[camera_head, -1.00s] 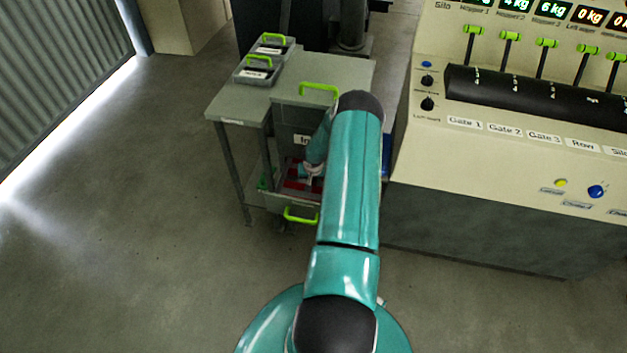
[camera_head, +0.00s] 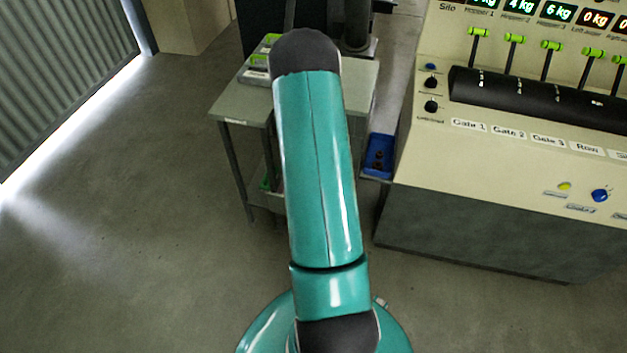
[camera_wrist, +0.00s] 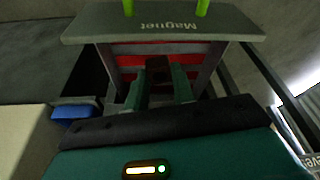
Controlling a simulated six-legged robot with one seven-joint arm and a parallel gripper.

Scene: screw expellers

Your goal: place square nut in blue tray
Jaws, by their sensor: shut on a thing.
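The blue tray (camera_head: 379,155) sits on the right side of the workbench, beside the control console, with a few small dark things in it. Its blue edge also shows at the left of the wrist view (camera_wrist: 76,110). My gripper (camera_wrist: 162,84) is shut on a dark brown piece, seemingly the square nut (camera_wrist: 157,66), whose outline is partly hidden by the fingers. The gripper is apart from the tray, in front of the red-lined drawer (camera_wrist: 199,50). In the head view my arm hides the gripper and the nut.
The grey workbench (camera_head: 232,105) has small grey bins (camera_head: 255,72) on top and a "Magnet" label (camera_wrist: 165,24) on its edge. The cream control console (camera_head: 480,160) stands close right of the tray. The floor in front is clear.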

